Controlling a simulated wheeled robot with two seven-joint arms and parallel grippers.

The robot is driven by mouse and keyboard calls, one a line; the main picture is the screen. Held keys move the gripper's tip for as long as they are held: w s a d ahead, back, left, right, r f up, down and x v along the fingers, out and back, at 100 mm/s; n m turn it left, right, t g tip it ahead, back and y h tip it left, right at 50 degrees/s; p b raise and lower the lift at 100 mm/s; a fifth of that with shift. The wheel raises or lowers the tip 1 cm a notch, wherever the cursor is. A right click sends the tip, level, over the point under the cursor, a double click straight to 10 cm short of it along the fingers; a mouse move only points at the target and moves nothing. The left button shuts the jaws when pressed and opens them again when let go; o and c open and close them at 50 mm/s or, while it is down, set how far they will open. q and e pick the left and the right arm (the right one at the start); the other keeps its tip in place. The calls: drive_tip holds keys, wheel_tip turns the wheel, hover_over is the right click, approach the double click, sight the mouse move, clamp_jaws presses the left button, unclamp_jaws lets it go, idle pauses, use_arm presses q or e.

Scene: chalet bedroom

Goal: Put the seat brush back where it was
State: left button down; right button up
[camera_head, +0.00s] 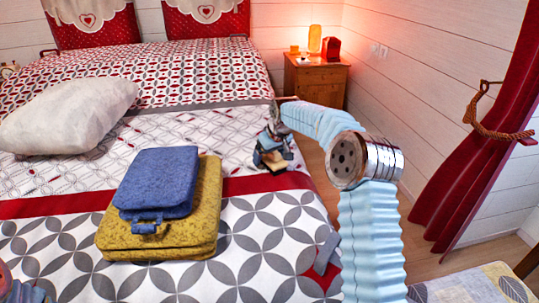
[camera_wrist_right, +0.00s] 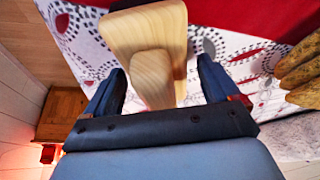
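A pale wooden object, which I take to be the seat brush (camera_wrist_right: 146,32), shows in the right wrist view between the fingers of my right gripper (camera_wrist_right: 165,88). The fingers stand apart with a narrow gap beside the wood, so the gripper looks open around it. Its bristles are not visible. In the head view my right gripper (camera_head: 272,140) is over the right edge of the bed, with a small tan part of the brush (camera_head: 276,158) below it. Part of what seems to be my left gripper (camera_head: 24,292) shows at the bottom left corner; its fingers are unclear.
The bed (camera_head: 262,222) fills the left and middle. A blue folded item (camera_head: 160,180) lies on a yellow one (camera_head: 190,235), left of my right arm. A white pillow (camera_head: 70,115) lies farther back. A wooden nightstand (camera_head: 318,82) and red curtain (camera_head: 470,150) are right.

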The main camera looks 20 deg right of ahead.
drive_tip(key=v, duration=1.2)
drive_tip(key=shift+r, duration=0.15)
